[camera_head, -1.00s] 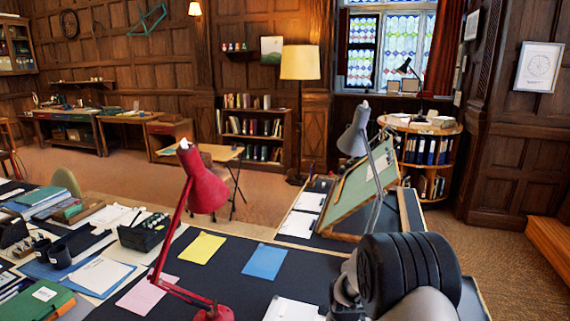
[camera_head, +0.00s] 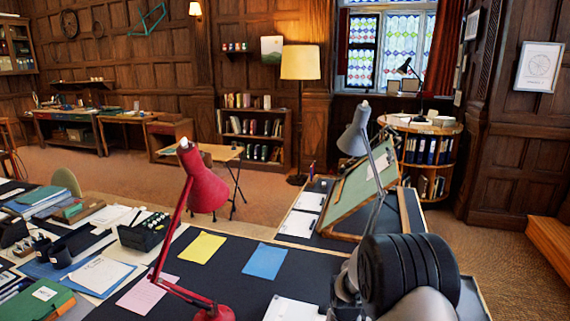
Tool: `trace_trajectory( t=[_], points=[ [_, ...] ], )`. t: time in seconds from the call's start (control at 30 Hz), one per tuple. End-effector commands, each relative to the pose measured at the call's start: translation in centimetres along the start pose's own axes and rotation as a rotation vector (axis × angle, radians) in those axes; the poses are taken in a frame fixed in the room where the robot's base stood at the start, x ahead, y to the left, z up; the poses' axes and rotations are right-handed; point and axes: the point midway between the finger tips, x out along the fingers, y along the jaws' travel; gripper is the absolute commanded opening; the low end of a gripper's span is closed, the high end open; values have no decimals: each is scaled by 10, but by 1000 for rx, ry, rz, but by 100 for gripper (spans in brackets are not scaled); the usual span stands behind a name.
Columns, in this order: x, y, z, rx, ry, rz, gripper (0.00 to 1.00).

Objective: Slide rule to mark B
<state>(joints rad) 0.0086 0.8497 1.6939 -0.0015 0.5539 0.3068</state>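A tilted drafting board (camera_head: 350,197) with a green face and wooden frame stands on the dark table at right of centre. A white sheet (camera_head: 379,166) shows on its upper right part, partly behind the grey lamp. I cannot make out a rule or a mark B on the board; the lamp and my arm cover part of that area. My arm's dark ribbed joint and grey links fill the lower right. My gripper is not in view.
A grey desk lamp (camera_head: 354,136) rises in front of the board. A red desk lamp (camera_head: 204,188) stands on the near dark table. Yellow (camera_head: 202,247) and blue (camera_head: 265,261) sheets lie flat there. Books, papers and black holders crowd the left side.

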Motion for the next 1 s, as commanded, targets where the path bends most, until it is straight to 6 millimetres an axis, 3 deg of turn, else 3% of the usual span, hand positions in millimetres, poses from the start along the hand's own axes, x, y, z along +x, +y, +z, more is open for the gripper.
trace_trajectory(
  t=[0.03,0.6,1.0],
  points=[
    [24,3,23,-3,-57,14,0],
    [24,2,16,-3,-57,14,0],
    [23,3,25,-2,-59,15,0]
  ],
)
